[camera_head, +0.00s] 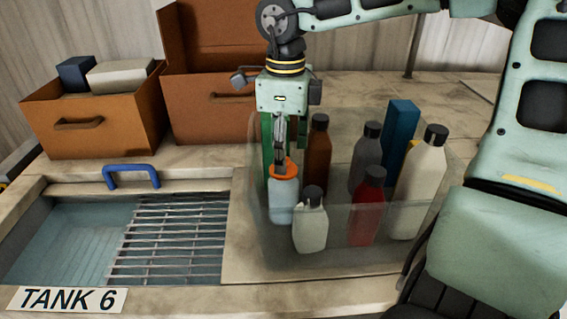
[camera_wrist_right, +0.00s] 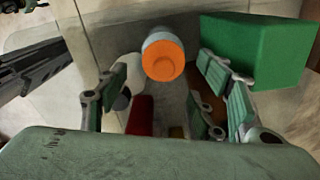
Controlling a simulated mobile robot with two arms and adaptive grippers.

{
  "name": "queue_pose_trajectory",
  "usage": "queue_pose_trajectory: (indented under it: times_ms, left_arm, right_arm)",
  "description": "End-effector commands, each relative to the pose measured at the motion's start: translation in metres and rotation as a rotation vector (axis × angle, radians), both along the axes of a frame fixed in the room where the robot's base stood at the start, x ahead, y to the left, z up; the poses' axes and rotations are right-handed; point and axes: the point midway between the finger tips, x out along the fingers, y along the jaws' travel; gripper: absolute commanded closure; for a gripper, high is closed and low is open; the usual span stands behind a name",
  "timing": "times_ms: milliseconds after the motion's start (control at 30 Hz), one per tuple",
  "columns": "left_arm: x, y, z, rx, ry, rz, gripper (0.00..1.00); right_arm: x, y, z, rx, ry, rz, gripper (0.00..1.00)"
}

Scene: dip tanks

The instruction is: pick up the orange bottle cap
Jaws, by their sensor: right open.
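The orange bottle cap (camera_head: 284,168) sits on top of a pale blue-white bottle (camera_head: 284,200), which stands upright at the left end of a clear bin. In the right wrist view the cap (camera_wrist_right: 162,61) faces the camera, between and beyond the fingers. My right gripper (camera_head: 280,150) points down right above the cap in the head view. In the wrist view its fingers (camera_wrist_right: 165,95) are spread, with nothing held between them. Whether a finger touches the cap cannot be told. My left gripper is not in view.
The clear bin (camera_head: 345,245) also holds several black-capped bottles, a blue box (camera_head: 401,130) and a green box (camera_wrist_right: 262,50) close beside the fingers. Left are a tank with a metal grate (camera_head: 170,240) and a blue handle (camera_head: 131,172). Orange-brown boxes (camera_head: 95,130) stand behind.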

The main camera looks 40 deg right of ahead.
Motion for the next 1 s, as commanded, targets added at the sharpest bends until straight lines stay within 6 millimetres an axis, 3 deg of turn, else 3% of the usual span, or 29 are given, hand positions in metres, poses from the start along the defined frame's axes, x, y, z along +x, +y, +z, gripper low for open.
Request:
queue_pose_trajectory:
  times_ms: [100,233,533,900,1000]
  left_arm:
    - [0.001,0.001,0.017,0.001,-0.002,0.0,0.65]
    - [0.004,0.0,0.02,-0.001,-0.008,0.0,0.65]
    - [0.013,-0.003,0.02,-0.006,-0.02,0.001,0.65]
    - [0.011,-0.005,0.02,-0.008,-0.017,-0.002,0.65]
    - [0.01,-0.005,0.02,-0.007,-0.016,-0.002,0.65]
  right_arm:
    - [-0.001,0.005,-0.014,0.0,0.009,0.002,0.39]
    - [0.0,0.004,-0.032,-0.001,0.004,0.0,0.39]
    - [0.0,0.004,-0.038,0.0,0.001,0.0,0.39]
    - [0.0,0.004,-0.038,0.0,0.001,0.0,0.71]
    - [0.0,0.004,-0.038,0.0,0.001,0.0,0.73]
